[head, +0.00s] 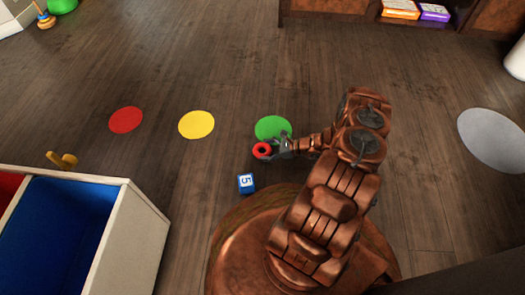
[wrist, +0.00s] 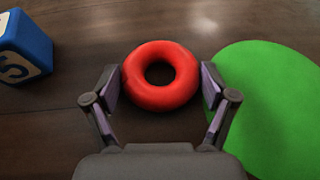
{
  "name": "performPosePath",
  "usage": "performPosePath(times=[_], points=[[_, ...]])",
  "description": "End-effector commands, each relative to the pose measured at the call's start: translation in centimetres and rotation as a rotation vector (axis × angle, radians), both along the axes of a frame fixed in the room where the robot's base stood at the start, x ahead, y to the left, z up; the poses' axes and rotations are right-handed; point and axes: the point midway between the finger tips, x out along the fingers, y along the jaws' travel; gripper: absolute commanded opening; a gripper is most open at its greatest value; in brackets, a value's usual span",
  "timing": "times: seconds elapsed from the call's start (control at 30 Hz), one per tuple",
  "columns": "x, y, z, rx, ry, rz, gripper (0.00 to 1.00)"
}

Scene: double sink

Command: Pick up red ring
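The red ring (head: 262,150) lies on the wooden floor, at the lower left edge of the green disc (head: 272,127) in the head view. In the wrist view the red ring (wrist: 161,76) lies flat with its hole facing up. My gripper (head: 276,148) is low at the ring. In the wrist view my gripper (wrist: 160,84) is open, with one finger pad on each side of the ring.
A blue number block (head: 246,183) sits near the ring; it also shows in the wrist view (wrist: 22,46). Flat yellow (head: 196,125), red (head: 126,120) and grey (head: 493,140) discs lie on the floor. A white bin unit (head: 127,230) stands at lower left.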

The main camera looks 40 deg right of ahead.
Motion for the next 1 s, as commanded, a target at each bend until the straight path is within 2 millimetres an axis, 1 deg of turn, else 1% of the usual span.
performPosePath(times=[0.03, 0.2, 0.43, 0.57, 0.67, 0.83, 0.87, 1.0], points=[[0.0, 0.0, 0.0, 0.0, 0.0, 0.0, 0.68], [0.0, 0.0, 0.0, 0.0, 0.0, 0.0, 0.51], [0.0, 0.0, 0.1, 0.0, 0.0, 0.0, 0.51], [0.0, 0.0, 0.8, -0.001, 0.001, 0.0, 0.51], [0.0, 0.0, 1.8, -0.001, 0.002, 0.0, 0.51], [0.1, 0.0, 4.4, -0.004, 0.0, 0.002, 0.51], [-0.7, 0.2, 4.2, 0.0, 0.002, -0.002, 0.51], [-3.7, 1.5, 4.4, 0.004, 0.004, -0.004, 0.51]])
